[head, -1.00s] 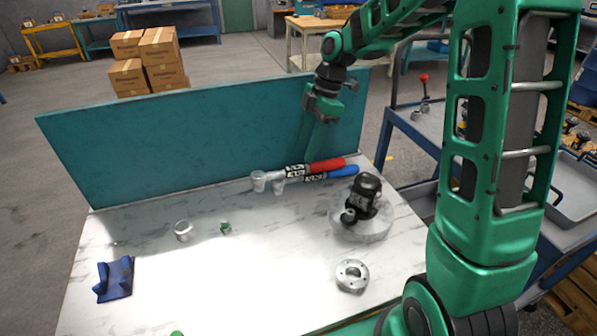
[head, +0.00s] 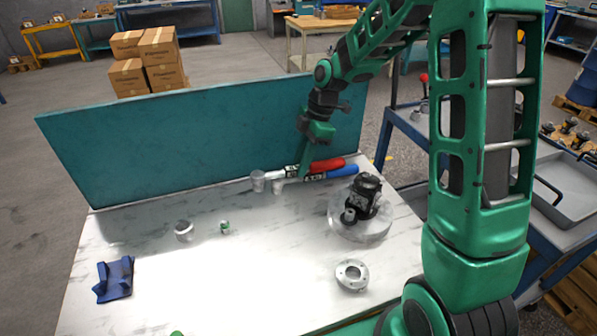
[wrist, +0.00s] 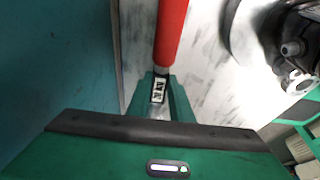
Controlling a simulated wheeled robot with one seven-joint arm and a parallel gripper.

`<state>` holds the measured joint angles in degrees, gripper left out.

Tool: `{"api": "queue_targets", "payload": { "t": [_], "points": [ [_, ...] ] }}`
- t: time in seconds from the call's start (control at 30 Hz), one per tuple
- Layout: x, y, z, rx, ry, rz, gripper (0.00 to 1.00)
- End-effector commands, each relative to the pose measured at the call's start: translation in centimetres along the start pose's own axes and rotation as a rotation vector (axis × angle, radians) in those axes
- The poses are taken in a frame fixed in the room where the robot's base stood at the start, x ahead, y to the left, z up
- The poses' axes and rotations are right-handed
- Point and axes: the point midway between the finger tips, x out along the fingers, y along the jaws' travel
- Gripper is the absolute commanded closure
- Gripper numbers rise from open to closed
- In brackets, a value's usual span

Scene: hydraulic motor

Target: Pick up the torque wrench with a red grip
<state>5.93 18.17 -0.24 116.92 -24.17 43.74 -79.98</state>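The torque wrench with the red grip (head: 328,164) lies on the white marble-look table near the teal back panel. Its grip points right and its grey head (head: 258,181) points left. My gripper (head: 304,173) is down at its shaft, just left of the red grip. In the wrist view the red grip (wrist: 171,32) runs up from between my fingertips (wrist: 160,88), which flank the black-and-white label. Whether they press on the shaft cannot be told. A second wrench with a blue grip (head: 342,172) lies close beside it, towards the table's front.
A black motor on a clear round base (head: 360,226) stands at right, with a metal flange (head: 351,274) before it. A metal ring (head: 183,231), a small green part (head: 225,227) and a blue block (head: 115,279) lie left. The teal panel (head: 200,143) rises behind the wrenches.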

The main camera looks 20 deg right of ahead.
Motion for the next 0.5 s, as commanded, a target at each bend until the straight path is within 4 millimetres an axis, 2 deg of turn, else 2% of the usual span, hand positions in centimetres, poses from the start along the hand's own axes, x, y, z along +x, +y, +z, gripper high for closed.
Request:
{"api": "queue_targets", "payload": {
  "t": [0.07,0.37,0.5],
  "points": [
    [0.0,0.0,0.0,0.000,0.000,0.001,1.00],
    [-0.2,0.1,-0.1,-0.001,0.000,0.002,1.00],
    [-1.1,0.1,-0.4,-0.001,0.000,0.005,1.00]
  ]
}}
